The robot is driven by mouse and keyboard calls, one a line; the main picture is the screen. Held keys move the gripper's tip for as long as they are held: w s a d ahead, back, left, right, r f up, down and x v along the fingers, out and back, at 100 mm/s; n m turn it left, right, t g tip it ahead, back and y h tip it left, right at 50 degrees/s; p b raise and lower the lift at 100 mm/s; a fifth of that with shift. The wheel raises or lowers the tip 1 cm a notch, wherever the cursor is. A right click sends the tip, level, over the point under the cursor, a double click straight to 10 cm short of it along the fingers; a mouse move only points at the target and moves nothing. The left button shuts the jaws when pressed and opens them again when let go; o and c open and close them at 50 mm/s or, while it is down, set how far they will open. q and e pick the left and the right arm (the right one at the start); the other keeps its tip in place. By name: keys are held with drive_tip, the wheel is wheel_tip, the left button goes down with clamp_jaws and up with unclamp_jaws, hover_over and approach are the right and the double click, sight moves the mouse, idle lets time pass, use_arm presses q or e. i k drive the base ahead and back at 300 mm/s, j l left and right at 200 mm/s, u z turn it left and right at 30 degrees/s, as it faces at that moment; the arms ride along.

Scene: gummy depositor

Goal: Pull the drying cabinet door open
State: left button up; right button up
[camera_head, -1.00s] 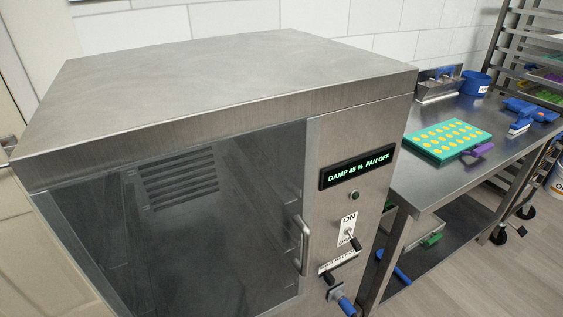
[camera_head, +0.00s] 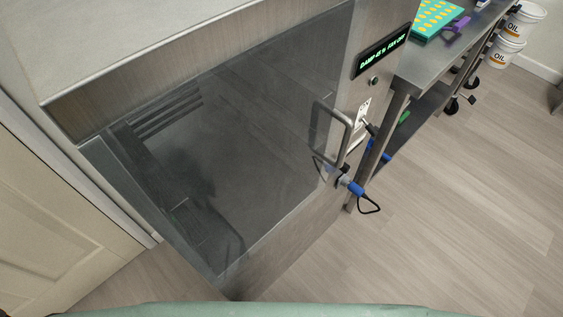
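The drying cabinet (camera_head: 300,232) is a steel box with a dark glass door (camera_head: 255,140) on its front. The door looks shut. A metal bar handle (camera_head: 345,131) stands on the door's right side, free of any gripper. Dark slats show through the glass at the upper left. The display panel (camera_head: 383,52) reads damp 45 % and fan off. A blue fitting (camera_head: 352,186) with a black cord loop sticks out below the switch. Neither of my grippers is in view.
A steel table (camera_head: 440,42) stands right of the cabinet, bearing a teal tray with yellow pieces (camera_head: 433,17). White oil buckets (camera_head: 508,50) stand at the upper right. The wood floor (camera_head: 450,210) at the right is clear. A cream panelled door (camera_head: 50,215) is at the left.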

sight(350, 124)
drive_tip(key=k+l+z, duration=0.25)
drive_tip(key=l, duration=0.15)
drive_tip(key=l+z, duration=0.5)
drive_tip(key=l, duration=0.25)
drive_tip(key=k, duration=0.05)
